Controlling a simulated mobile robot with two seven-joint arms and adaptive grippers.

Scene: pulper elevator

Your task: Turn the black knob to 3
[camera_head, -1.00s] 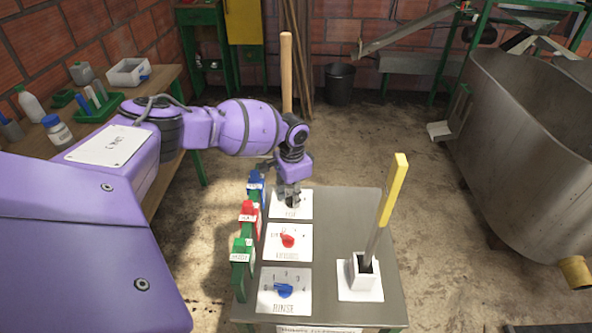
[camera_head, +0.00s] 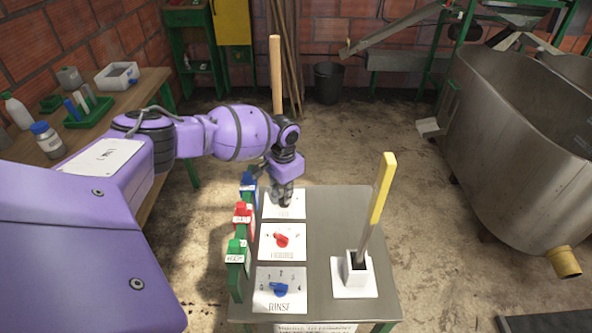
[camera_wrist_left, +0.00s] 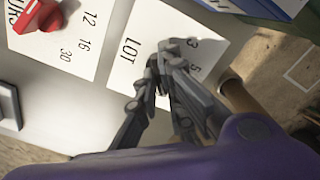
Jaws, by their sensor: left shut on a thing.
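My left gripper (camera_head: 283,196) reaches down onto the far white dial plate (camera_head: 292,212) on the grey table. It is shut, and its fingers cover the middle of that plate, so the black knob is hidden between or under them. In the left wrist view the fingers (camera_wrist_left: 165,72) close together over the plate (camera_wrist_left: 133,40) marked "LOT", with the figures 3 and 5 showing beside them. Which figure the knob points to cannot be seen. My right gripper is not in view.
A red knob (camera_head: 282,240) and a blue knob (camera_head: 279,289) sit on nearer plates. Red, green and blue blocks line the table's left edge. A yellow-handled tool (camera_head: 382,190) stands in a white holder (camera_head: 355,273) at right. A wooden pole (camera_head: 275,75) rises behind my gripper.

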